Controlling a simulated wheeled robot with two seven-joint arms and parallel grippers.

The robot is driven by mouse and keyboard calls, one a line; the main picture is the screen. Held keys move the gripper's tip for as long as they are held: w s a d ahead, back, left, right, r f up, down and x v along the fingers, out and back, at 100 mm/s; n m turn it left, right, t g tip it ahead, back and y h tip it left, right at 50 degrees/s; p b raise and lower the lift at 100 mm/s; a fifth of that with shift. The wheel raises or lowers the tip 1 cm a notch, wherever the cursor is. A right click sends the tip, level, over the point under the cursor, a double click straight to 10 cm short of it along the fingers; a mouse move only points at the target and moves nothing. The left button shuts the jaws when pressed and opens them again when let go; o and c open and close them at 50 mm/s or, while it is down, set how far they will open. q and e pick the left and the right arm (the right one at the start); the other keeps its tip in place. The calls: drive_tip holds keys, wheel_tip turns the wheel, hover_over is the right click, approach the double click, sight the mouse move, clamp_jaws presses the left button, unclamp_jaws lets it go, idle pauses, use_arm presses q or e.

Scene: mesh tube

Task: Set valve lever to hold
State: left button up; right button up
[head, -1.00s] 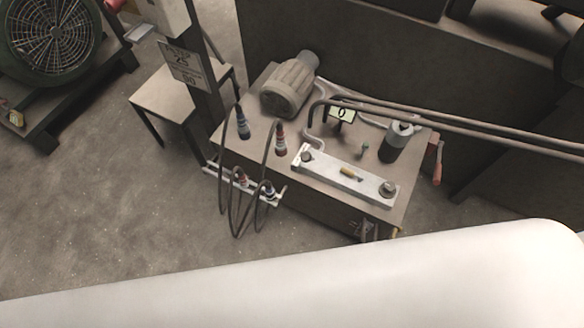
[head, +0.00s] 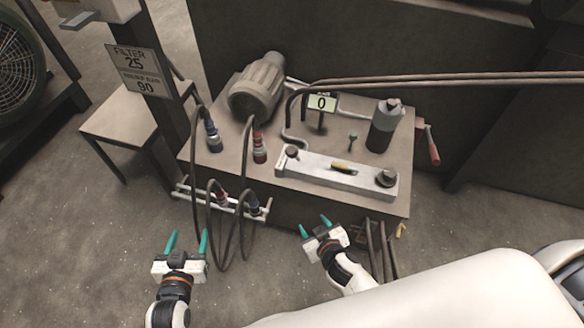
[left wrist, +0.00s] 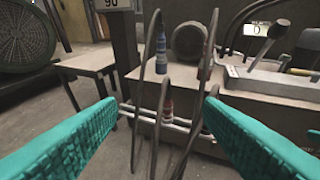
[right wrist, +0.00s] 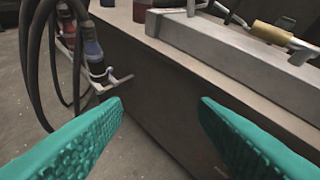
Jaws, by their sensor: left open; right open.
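I cannot read any lever position marks. A red-handled lever (head: 433,152) hangs at the bench's right side. My left gripper (head: 188,241) is open and empty, in front of and below the bench's left end, facing the hoses. My right gripper (head: 314,227) is open and empty, below the bench's front edge, short of the block.
Black hoses (head: 246,190) with red and blue couplings loop down the bench's left front, between my left gripper and the bench. A motor (head: 258,88), a display reading 0 (head: 322,103) and a dark cylinder (head: 384,128) stand behind the block.

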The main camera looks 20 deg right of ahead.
drive_tip(key=w+a+r+t+b, duration=0.1)
drive_tip(key=w+r+t+b, duration=0.3)
drive_tip(key=r+b, duration=0.15)
drive_tip(key=m+t+b, duration=0.1)
drive_tip(key=t+b, duration=0.1)
approach(294, 157)
drive_tip(key=w, duration=1)
drive_tip(key=shift+w+a+f, duration=0.1)
drive_tip(key=shift+w+f, duration=0.05)
drive_tip(key=shift+w, duration=0.75)
use_arm(q)
wheel_tip(294, 157, up, 18)
drive_tip(key=s+t+h, duration=0.1)
drive_tip(key=s+t, duration=0.1)
drive_tip(key=t, duration=0.3)
drive_tip(key=shift+s+t+h, duration=0.15)
drive_tip(key=shift+t+h, duration=0.15)
drive_tip(key=shift+t, duration=0.1)
use_arm(e)
clamp_jaws()
